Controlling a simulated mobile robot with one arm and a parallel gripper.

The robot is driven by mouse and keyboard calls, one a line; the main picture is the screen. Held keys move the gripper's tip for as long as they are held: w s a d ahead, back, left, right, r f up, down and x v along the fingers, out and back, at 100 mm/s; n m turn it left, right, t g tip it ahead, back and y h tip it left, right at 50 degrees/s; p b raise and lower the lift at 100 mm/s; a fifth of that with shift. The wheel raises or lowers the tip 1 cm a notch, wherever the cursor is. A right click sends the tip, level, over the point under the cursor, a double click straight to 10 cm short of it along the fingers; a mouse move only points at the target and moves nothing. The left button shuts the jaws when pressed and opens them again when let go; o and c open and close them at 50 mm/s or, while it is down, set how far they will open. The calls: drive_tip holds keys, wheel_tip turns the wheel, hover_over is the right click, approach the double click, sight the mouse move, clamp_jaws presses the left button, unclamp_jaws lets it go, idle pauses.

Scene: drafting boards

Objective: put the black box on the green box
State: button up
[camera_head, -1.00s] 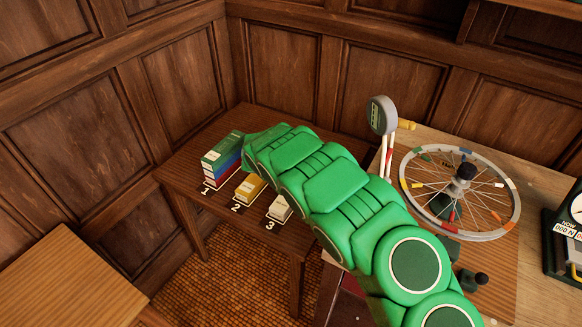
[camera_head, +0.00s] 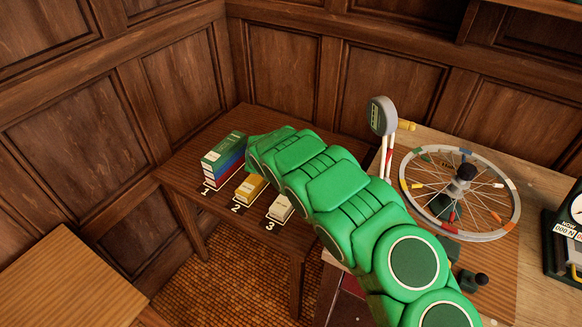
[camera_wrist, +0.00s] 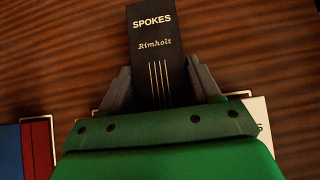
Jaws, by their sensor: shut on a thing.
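A black box (camera_wrist: 160,30) marked "SPOKES Rimholt" stands out between the two grey fingers of my gripper (camera_wrist: 160,72) in the wrist view. The gripper is shut on it, above a dark wooden surface. In the head view my green arm hides the black box and the fingers. The green box (camera_head: 222,147) is on top of a stack at place 1 on the dark table, just left of the arm's far end. Part of a blue and red stack (camera_wrist: 36,145) shows at lower left in the wrist view.
Under the green box are a blue box (camera_head: 229,164) and a red one. A yellow box (camera_head: 249,187) is at place 2 and a white box (camera_head: 281,207) at place 3. A spoked wheel (camera_head: 494,225) and a round gauge (camera_head: 381,115) are on the right bench.

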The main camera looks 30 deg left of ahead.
drive_tip(key=shift+r, duration=0.1)
drive_tip(key=shift+r, duration=0.6)
drive_tip(key=s+d+r, duration=0.1)
drive_tip(key=r, duration=0.1)
drive_tip(key=s+d+r, duration=0.1)
drive_tip(key=r, duration=0.1)
drive_tip(key=s+r, duration=0.1)
drive_tip(key=r, duration=0.2)
drive_tip(key=shift+s+d, duration=0.15)
drive_tip(key=shift+d, duration=0.25)
drive_tip(key=s+d+r, duration=0.5)
drive_tip(key=s+d, duration=0.1)
drive_tip(key=s, duration=0.1)
drive_tip(key=s+a+r, duration=0.5)
drive_tip(key=a+r, duration=0.1)
drive_tip(key=a, duration=0.3)
drive_tip(key=s+a+r, duration=0.4)
drive_tip(key=a+r, duration=0.2)
drive_tip(key=a, duration=0.3)
hover_over(224, 147)
drive_tip(key=shift+f, duration=4.8)
